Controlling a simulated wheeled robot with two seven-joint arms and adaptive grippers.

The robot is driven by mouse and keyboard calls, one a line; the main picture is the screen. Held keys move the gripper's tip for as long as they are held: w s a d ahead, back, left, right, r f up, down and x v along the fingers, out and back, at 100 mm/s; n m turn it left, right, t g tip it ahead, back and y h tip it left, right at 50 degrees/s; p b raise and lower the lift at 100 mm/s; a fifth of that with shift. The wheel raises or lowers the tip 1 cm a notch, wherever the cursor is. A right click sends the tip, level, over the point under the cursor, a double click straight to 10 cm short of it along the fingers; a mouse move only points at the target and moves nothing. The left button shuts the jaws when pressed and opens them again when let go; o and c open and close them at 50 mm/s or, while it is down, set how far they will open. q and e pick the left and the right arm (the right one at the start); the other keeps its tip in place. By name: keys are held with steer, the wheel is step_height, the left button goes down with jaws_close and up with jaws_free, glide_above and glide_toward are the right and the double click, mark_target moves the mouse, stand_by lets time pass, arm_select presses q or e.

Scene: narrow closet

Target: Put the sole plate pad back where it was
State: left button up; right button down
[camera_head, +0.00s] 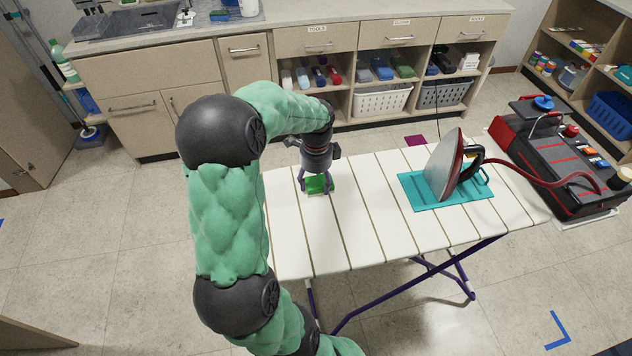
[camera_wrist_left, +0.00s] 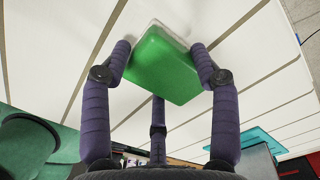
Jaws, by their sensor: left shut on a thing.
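A green block with a whitish layer on one face, which I take to be the sole plate pad (camera_head: 319,185), is at the left part of the white slatted table. It fills the middle of the left wrist view (camera_wrist_left: 165,68). My left gripper (camera_head: 317,182) points down over it, with its purple fingers closed on its sides; they also show in the left wrist view (camera_wrist_left: 166,72). The pad is at or just above the slats; I cannot tell whether it touches them. My right gripper is not in view.
An iron (camera_head: 446,167) stands on a teal mat (camera_head: 415,195) at the table's right. Its red hose runs to a black and red unit (camera_head: 540,160). The table's (camera_head: 370,225) middle is clear. A counter with drawers and baskets (camera_head: 381,100) stands behind.

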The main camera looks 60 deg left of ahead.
mark_target(316, 182)
arm_select(q)
steer(key=shift+f, duration=0.1)
steer(key=o, duration=1.2)
step_height(316, 182, up, 12)
steer(key=p, duration=0.4)
